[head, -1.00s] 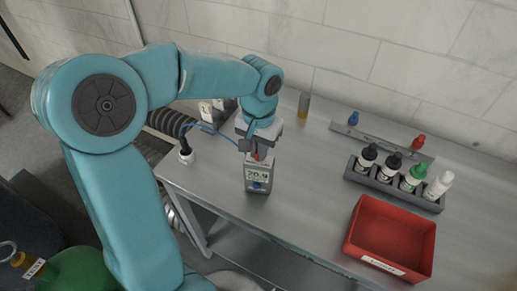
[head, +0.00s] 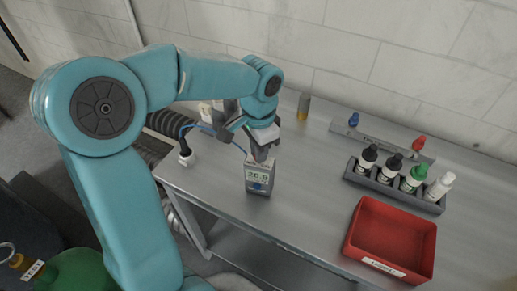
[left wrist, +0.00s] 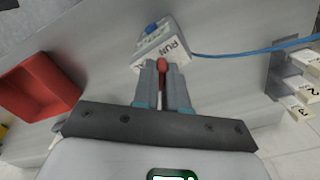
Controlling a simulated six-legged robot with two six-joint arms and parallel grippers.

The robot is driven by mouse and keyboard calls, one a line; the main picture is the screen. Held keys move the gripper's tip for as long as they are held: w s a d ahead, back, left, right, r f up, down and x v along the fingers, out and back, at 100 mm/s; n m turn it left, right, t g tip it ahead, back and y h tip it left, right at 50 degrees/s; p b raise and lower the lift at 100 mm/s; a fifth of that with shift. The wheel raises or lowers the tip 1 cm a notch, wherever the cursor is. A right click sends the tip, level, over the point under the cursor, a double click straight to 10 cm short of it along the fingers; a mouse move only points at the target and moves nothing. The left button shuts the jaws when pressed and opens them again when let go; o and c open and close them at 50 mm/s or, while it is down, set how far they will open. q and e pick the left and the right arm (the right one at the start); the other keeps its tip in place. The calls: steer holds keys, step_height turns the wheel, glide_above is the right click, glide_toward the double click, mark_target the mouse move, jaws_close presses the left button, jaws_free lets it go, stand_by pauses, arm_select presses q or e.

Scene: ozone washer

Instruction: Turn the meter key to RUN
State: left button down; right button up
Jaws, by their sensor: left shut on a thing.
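The meter (head: 259,182) is a small grey box standing near the front left of the steel table, with a lit display that seems to read 20.9 and a blue knob on its front. In the left wrist view the meter (left wrist: 160,40) shows a RUN label on its top. My left gripper (head: 262,153) is over the meter's top. In the left wrist view its fingers (left wrist: 162,72) are shut around the red key (left wrist: 162,64), beside the RUN label. The key is hidden in the head view. My right gripper is not in view.
A red tray (head: 392,238) stands at the front right of the table (head: 310,190). A rack (head: 395,186) of several dropper bottles is behind it. A blue cable (left wrist: 260,50) runs from the meter. A small yellowish vial (head: 304,107) stands near the wall.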

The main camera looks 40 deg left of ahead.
arm_select(q)
steer(key=shift+s+d+f, duration=0.15)
steer(key=shift+f, duration=0.1)
steer(key=c, duration=1.2)
jaws_free()
steer(key=shift+o, duration=0.2)
steer(key=shift+w+r, duration=0.1)
steer(key=shift+w, duration=0.1)
step_height(320, 180, up, 16)
